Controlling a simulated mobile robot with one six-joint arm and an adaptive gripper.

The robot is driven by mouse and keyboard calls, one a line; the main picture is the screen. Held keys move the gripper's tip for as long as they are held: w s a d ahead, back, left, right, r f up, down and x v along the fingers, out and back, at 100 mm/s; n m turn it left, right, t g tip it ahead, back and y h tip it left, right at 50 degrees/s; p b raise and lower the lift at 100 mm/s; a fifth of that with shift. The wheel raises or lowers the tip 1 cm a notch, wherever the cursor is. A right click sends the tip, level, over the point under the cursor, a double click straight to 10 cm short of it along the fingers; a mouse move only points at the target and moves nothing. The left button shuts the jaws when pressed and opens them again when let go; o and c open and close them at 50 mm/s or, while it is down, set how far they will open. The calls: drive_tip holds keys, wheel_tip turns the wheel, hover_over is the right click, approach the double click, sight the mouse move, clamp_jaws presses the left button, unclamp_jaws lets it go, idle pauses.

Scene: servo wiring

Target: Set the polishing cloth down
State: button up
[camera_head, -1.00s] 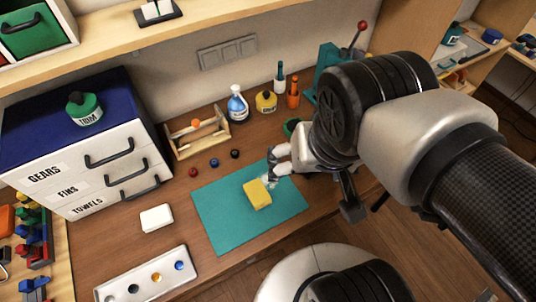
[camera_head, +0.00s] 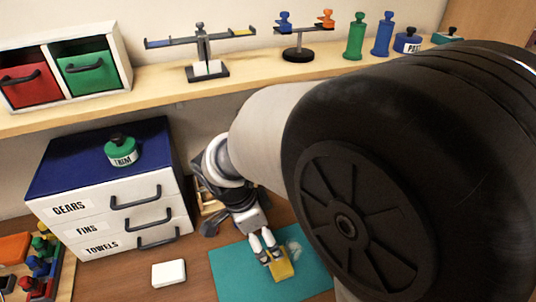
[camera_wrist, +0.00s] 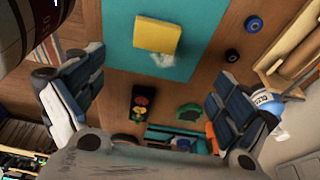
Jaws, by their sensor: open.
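The yellow polishing cloth (camera_head: 282,270), a folded block-like pad, lies flat on the teal mat (camera_head: 232,272). It also shows near the top of the wrist view (camera_wrist: 157,36), with a whitish smear on the mat beside it. My gripper (camera_head: 270,257) overlaps the cloth's upper left edge in the head view. In the wrist view my gripper's fingers (camera_wrist: 148,100) are spread wide with nothing between them, and the cloth lies apart from them. My arm hides the right part of the mat in the head view.
A drawer unit (camera_head: 112,215) with a green tin (camera_head: 122,150) on top stands left of my gripper. A white block (camera_head: 168,273) lies left of the mat. The shelf (camera_head: 160,98) runs above. The wrist view shows a wooden caddy (camera_wrist: 290,50) and a spray bottle (camera_wrist: 262,100).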

drive_tip(key=b, duration=0.3)
hover_over(279, 261)
drive_tip(key=a, duration=0.2)
wheel_tip(279, 261, down, 9)
drive_tip(key=shift+w+f, duration=0.1)
drive_tip(key=shift+w, duration=0.05)
drive_tip(key=shift+b+x, duration=1.3)
drive_tip(key=shift+x, duration=1.4)
drive_tip(key=shift+s+d, duration=0.1)
drive_tip(key=shift+s, duration=0.3)
drive_tip(key=c, duration=1)
drive_tip(key=shift+c, duration=0.2)
